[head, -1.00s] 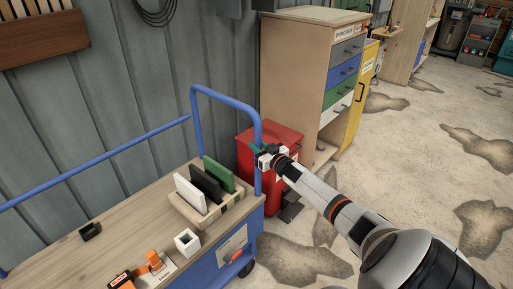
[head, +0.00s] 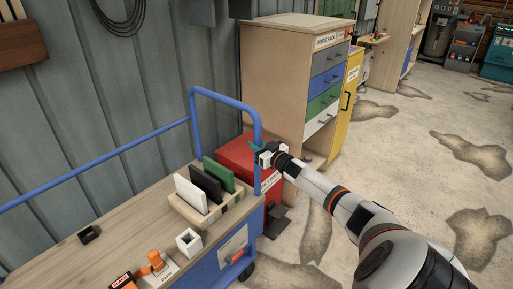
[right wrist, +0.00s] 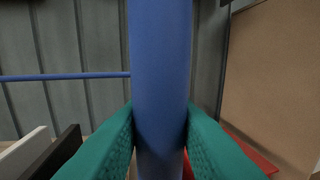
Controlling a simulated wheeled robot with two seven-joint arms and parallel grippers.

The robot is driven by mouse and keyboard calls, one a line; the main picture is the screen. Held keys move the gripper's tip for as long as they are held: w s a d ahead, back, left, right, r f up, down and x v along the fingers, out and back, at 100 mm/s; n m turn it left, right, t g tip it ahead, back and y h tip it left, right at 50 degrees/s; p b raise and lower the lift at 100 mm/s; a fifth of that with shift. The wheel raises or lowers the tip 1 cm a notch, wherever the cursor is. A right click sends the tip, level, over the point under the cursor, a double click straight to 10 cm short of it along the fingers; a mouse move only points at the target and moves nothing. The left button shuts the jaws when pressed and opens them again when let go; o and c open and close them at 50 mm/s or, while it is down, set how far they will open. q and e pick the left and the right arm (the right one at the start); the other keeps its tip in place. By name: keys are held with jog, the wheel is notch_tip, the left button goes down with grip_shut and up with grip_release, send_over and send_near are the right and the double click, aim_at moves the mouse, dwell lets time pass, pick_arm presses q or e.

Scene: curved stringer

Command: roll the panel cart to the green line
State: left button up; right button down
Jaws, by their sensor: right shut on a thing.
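The panel cart (head: 95,236) has a wooden top, a blue body and blue tube rails, and stands along the grey wall at the lower left of the head view. Its blue end handle (head: 257,120) rises at the cart's right end. My right gripper (head: 259,150) is at the handle's near upright. In the right wrist view its green fingertips (right wrist: 160,135) are shut on the blue upright (right wrist: 160,70), one on each side. White, black and green panels (head: 205,187) stand in a slotted wooden block on the cart. No green line shows. My left gripper is out of view.
A red bin (head: 238,158) stands just beyond the cart's right end, near the handle. Behind it is a wooden drawer cabinet (head: 280,75) and a yellow cabinet (head: 348,98). Open, stained concrete floor (head: 410,150) lies to the right. A white square holder (head: 189,242) sits on the cart.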

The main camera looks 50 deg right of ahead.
jog(key=shift+d+r, duration=0.15)
jog(key=shift+d, duration=0.1)
jog(key=c, duration=1.5)
grip_release()
jog(key=o, duration=0.3)
jog(key=shift+d, duration=0.15)
jog(key=shift+s, duration=0.1)
jog(key=s, duration=0.4)
jog(key=s+a+p, duration=0.1)
jog(key=s, duration=0.6)
jog(key=shift+s+a, duration=0.25)
jog(key=shift+s, duration=0.15)
